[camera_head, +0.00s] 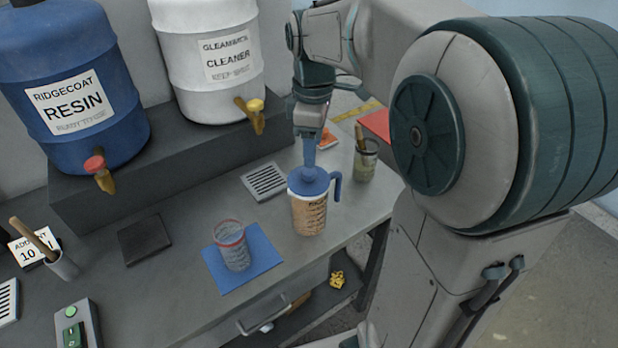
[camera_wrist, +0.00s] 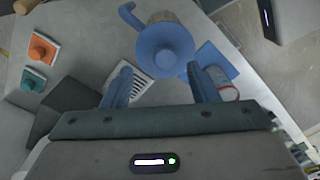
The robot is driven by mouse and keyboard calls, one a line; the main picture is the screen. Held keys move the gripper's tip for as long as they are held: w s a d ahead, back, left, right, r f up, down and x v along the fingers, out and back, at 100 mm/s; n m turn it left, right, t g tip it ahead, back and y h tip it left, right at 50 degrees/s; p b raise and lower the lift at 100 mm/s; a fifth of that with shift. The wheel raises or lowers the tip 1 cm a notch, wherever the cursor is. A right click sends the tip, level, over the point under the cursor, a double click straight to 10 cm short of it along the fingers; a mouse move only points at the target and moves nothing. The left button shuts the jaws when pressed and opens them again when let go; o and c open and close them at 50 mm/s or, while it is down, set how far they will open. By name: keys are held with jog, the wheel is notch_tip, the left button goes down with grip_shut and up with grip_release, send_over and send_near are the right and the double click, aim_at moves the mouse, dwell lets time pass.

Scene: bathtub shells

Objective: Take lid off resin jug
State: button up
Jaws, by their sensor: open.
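The resin jug (camera_head: 309,217) stands upright on the grey bench. It is clear, with markings and amber-brown contents, and has a blue handle on its right. A blue lid (camera_head: 303,181) with a raised knob sits on its top. The lid also shows in the wrist view (camera_wrist: 165,50), with the jug mostly hidden beneath it. My gripper (camera_head: 309,158) is just above the lid, pointing down. In the wrist view my gripper (camera_wrist: 160,82) has its two blue fingers apart, with nothing between them. The lid lies ahead of the fingertips there.
A clear cup (camera_head: 233,250) with a red rim stands on a blue mat (camera_head: 265,267) left of the jug. A small pot (camera_head: 366,165) with a stick is behind right. A blue resin drum (camera_head: 75,75) and white cleaner drum (camera_head: 208,70) stand on a raised shelf.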

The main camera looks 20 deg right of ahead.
aim_at(308, 170)
jog(key=f, duration=0.2)
jog(key=a+f, duration=0.1)
jog(key=f, duration=0.2)
jog(key=shift+s, duration=0.2)
jog(key=shift+f, duration=0.3)
jog(key=c, duration=1.1)
